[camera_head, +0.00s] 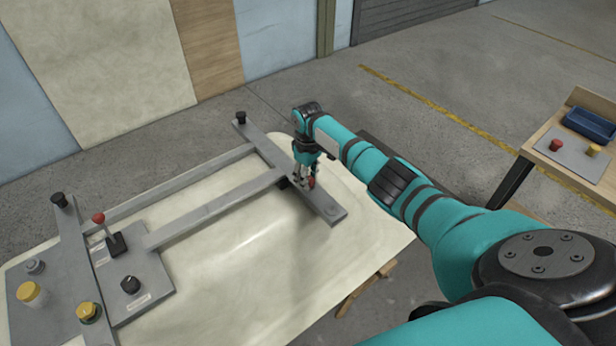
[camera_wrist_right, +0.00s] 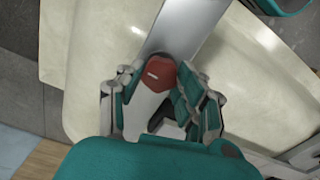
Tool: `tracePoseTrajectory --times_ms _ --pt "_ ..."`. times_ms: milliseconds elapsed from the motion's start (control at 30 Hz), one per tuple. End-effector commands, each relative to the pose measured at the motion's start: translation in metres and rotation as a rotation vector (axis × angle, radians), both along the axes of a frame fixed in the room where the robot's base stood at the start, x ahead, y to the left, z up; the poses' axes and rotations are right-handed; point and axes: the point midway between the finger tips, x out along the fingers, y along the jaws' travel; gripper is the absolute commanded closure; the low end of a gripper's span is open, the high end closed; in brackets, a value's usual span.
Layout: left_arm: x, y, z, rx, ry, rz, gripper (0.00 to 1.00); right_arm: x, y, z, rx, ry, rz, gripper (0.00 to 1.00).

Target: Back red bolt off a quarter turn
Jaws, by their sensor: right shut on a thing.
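The red bolt (camera_wrist_right: 155,74) has a red head with a white mark and stands on the grey metal bar of the frame. In the head view a little of the red bolt (camera_head: 311,182) shows below my right gripper (camera_head: 304,180). In the right wrist view my right gripper (camera_wrist_right: 165,95) has its fingers on both sides of the red head and is shut on it. The gripper points down onto the bar. The lower part of the bolt is hidden. My left gripper is in neither view.
The grey frame (camera_head: 215,207) lies across a cream tub shell (camera_head: 250,290). A red-knobbed lever (camera_head: 99,218), a black knob (camera_head: 131,284) and yellow caps (camera_head: 32,294) are at the left. A wooden table (camera_head: 545,150) with a blue tray (camera_head: 590,124) stands at the right.

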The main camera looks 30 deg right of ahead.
Motion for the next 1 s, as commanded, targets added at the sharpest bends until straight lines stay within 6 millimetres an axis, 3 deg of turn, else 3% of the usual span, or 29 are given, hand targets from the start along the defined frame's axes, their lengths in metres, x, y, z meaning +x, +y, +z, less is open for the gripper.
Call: tracePoseTrajectory --times_ms 33,67,200,567,667,1000 --pt "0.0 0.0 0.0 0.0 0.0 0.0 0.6 0.001 0.0 0.001 0.0 -0.004 0.0 0.97" --pt "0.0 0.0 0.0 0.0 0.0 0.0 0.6 0.001 0.0 0.001 0.0 -0.004 -0.001 0.61" --pt "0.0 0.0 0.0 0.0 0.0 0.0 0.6 0.001 0.0 0.001 0.0 -0.003 -0.001 0.42" --pt "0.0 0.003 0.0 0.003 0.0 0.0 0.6 0.001 0.0 0.006 0.0 -0.003 -0.001 0.42" --pt "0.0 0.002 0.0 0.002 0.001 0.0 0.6 0.001 -0.001 0.019 -0.001 -0.005 0.0 0.42" --pt "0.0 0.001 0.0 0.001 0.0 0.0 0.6 0.002 0.0 0.09 0.0 -0.006 -0.001 0.42"
